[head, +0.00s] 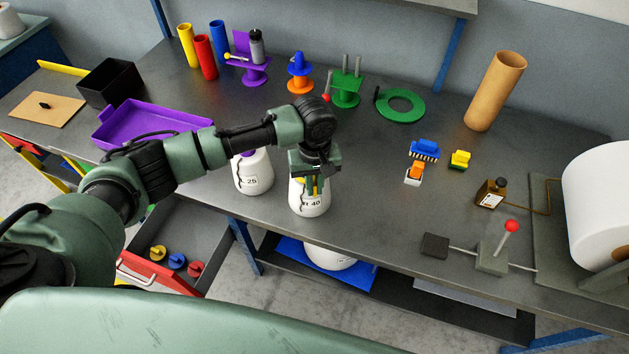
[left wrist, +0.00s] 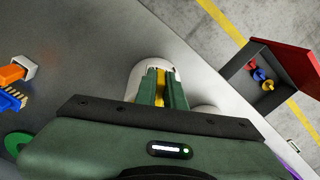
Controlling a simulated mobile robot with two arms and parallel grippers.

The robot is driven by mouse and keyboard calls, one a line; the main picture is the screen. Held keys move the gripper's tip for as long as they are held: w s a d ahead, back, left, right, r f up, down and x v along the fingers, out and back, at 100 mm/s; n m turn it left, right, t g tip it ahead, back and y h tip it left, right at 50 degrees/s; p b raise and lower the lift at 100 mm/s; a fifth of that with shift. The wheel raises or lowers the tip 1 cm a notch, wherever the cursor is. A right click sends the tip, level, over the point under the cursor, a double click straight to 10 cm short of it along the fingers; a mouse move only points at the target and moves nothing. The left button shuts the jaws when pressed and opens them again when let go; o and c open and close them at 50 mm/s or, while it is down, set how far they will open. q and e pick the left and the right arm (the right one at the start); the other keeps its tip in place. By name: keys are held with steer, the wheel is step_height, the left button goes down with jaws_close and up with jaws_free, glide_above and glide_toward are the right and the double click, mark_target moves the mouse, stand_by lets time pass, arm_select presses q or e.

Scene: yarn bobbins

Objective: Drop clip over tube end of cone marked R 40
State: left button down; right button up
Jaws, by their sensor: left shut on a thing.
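The white cone marked R 40 (head: 310,207) stands upright near the front edge of the table, its label partly covered by a dark streak. My left gripper (head: 315,188) points down right over its top, shut on a small yellow clip. In the left wrist view, the yellow clip (left wrist: 160,88) shows between the green fingers (left wrist: 161,92), with the white cone (left wrist: 150,66) just beyond. The tube end is hidden behind the fingers, so I cannot tell whether the clip touches it. My right gripper is in neither view.
A second white cone (head: 253,176), marked 25, stands close by on the left. A purple tray (head: 150,128) lies farther left. Orange (head: 414,173), blue (head: 424,149) and yellow (head: 460,159) small items lie to the right. An open drawer (head: 190,232) is below the table's front edge.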

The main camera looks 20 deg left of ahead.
arm_select(q)
steer(key=shift+f, duration=0.15)
steer(key=shift+f, duration=0.25)
stand_by(0.4)
steer(key=c, duration=1.4)
jaws_free()
steer(key=shift+c, duration=0.2)
step_height(320, 180, up, 7)
steer(key=shift+b, duration=1)
steer(key=shift+r, duration=0.4)
